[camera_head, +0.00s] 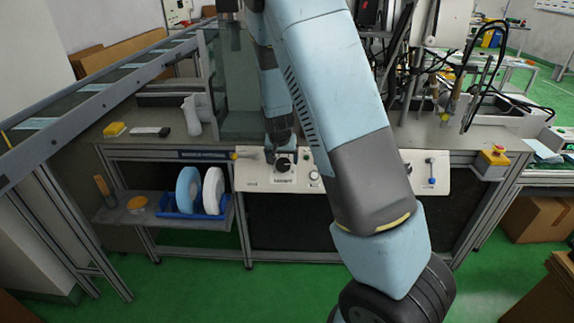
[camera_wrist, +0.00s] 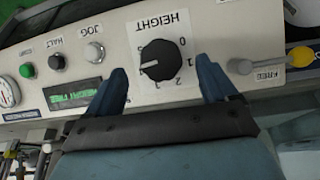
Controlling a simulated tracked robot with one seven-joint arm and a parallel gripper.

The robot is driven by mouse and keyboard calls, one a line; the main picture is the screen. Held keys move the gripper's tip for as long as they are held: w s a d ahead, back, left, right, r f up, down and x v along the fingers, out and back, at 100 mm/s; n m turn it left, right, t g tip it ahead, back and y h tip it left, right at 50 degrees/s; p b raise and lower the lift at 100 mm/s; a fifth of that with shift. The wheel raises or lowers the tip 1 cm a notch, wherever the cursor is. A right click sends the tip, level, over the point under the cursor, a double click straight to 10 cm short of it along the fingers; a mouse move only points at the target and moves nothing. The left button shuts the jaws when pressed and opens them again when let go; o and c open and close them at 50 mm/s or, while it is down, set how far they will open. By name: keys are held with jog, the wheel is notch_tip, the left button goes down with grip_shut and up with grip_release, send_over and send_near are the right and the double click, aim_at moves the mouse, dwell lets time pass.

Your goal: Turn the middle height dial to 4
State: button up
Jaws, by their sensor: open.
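The height dial (camera_wrist: 160,60) is a round black knob on a white panel under the label HEIGHT, with numbers including 0, 1 and 2 around it. The wrist view shows the panel upside down. A white mark on the knob points to picture left, but the number there is not clear. The dial also shows in the head view (camera_head: 283,164). My gripper (camera_wrist: 162,74) is open, one finger on each side of the dial, apart from it.
A small display (camera_wrist: 73,93) appears to read HEIGHT FREE. A yellow-tipped lever (camera_wrist: 300,57) marked FREE sits right of the dial. JOG (camera_wrist: 94,52) and HALT (camera_wrist: 57,62) buttons sit to its left.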

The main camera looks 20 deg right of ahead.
aim_at(283, 165)
jog(key=shift+x, duration=2.5)
jog(key=c, duration=1)
jog(key=shift+c, duration=0.2)
jog(key=shift+n+h, duration=0.4)
jog(key=shift+n, duration=0.3)
jog(key=o, duration=1)
jog(key=shift+o, duration=0.2)
jog(key=shift+r, duration=0.1)
